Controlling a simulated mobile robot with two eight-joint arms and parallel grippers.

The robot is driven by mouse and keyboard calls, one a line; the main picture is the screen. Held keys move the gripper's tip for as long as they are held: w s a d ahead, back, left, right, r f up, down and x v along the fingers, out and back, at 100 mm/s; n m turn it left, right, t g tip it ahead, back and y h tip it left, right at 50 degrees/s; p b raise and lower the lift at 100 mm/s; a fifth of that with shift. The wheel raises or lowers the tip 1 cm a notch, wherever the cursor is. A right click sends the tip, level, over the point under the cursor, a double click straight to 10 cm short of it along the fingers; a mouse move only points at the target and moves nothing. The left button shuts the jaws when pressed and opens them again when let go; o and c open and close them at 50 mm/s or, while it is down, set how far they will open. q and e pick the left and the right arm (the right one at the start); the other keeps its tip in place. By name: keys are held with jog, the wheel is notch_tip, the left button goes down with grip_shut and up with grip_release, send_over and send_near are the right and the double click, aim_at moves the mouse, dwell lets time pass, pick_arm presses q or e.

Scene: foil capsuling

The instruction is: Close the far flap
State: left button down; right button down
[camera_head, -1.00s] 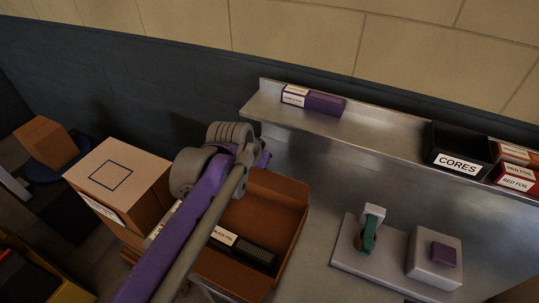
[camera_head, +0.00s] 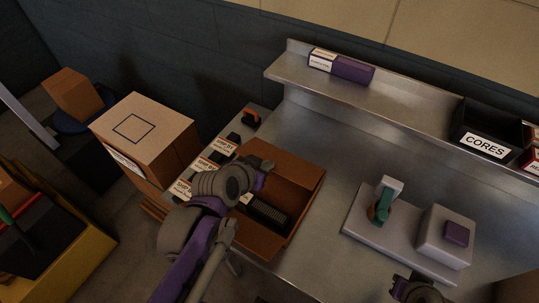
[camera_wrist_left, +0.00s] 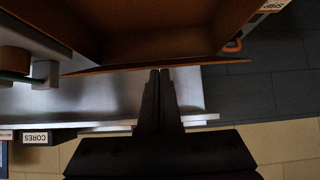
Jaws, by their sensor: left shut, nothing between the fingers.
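The open brown carton (camera_head: 309,197) stands on the steel bench at centre. A dark ribbed item (camera_head: 268,214) lies inside it. The far flap (camera_head: 290,162) rises at the carton's back side, standing up rather than folded over the opening. My left gripper (camera_head: 265,170) reaches over the carton's left part to this flap and hides part of it. In the left wrist view its fingers (camera_wrist_left: 160,72) are shut and empty, with tips at the flap's edge (camera_wrist_left: 105,70); I cannot tell whether they touch. My right gripper (camera_head: 418,288) shows partly at the bottom edge.
A shelf (camera_head: 400,95) behind holds a purple-and-white box (camera_head: 341,65) and a black CORES bin (camera_head: 486,130). A grey fixture (camera_head: 382,225) and block stand right of the carton. Labelled items (camera_head: 215,155) line its left. A closed box (camera_head: 150,135) stands farther left.

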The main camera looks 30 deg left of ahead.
pick_arm(q)
jog(key=shift+s+f, duration=0.3)
jog(key=shift+f, duration=0.35)
pick_arm(e)
jog(key=shift+f, duration=0.15)
